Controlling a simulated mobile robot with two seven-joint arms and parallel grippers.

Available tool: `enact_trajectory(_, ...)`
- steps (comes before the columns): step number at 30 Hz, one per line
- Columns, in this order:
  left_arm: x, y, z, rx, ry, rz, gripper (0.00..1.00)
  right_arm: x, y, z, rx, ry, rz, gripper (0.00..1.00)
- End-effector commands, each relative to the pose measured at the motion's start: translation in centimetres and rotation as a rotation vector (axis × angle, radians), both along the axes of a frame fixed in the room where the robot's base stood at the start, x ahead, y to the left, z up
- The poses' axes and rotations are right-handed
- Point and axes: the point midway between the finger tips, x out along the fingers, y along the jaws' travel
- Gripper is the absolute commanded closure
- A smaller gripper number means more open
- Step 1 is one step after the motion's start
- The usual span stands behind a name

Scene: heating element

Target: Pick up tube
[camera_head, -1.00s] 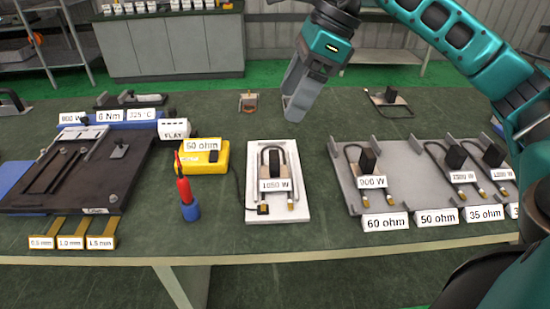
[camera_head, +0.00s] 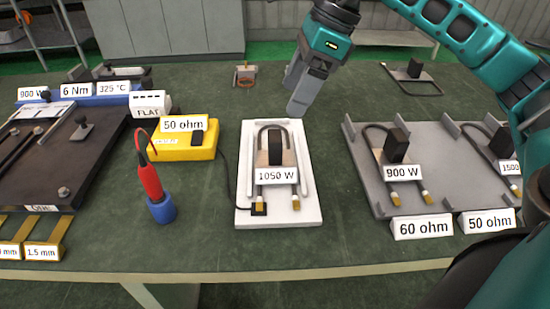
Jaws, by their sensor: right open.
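Several U-shaped heating tubes with black blocks are on the table. The 1050 W tube (camera_head: 284,160) lies on a white plate (camera_head: 306,212), its two ends towards me. The 900 W tube (camera_head: 394,160) and the 1500 W tube (camera_head: 497,146) lie in a grey tray (camera_head: 445,170) on the right. An unlabelled tube (camera_head: 414,78) lies alone at the back right. My right gripper (camera_head: 298,98) is open and points down just behind the white plate, apart from the tubes. Its finger gap is hard to see from here. My left gripper is out of view.
A yellow 50 ohm meter (camera_head: 182,146) and a red probe in a blue holder (camera_head: 160,206) stand left of the plate. A dark fixture (camera_head: 75,165) fills the left. A small orange-brown part (camera_head: 244,76) sits behind.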

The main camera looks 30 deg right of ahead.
Motion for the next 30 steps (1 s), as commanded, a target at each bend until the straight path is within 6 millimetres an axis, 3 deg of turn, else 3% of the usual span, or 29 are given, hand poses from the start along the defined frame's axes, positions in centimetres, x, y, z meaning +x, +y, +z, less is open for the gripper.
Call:
enact_trajectory(6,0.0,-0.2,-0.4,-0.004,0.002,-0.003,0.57,0.7,1.3,-3.8,0.001,0.002,0.000,0.19)
enact_trajectory(14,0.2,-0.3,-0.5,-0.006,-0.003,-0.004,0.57,0.9,2.1,-5.7,0.000,0.002,0.001,0.19)
enact_trajectory(21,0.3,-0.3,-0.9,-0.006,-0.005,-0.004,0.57,1.1,3.2,-9.1,0.002,0.001,0.001,0.19)
enact_trajectory(30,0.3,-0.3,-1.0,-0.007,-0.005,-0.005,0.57,1.3,3.6,-9.8,0.001,0.000,0.000,0.19)
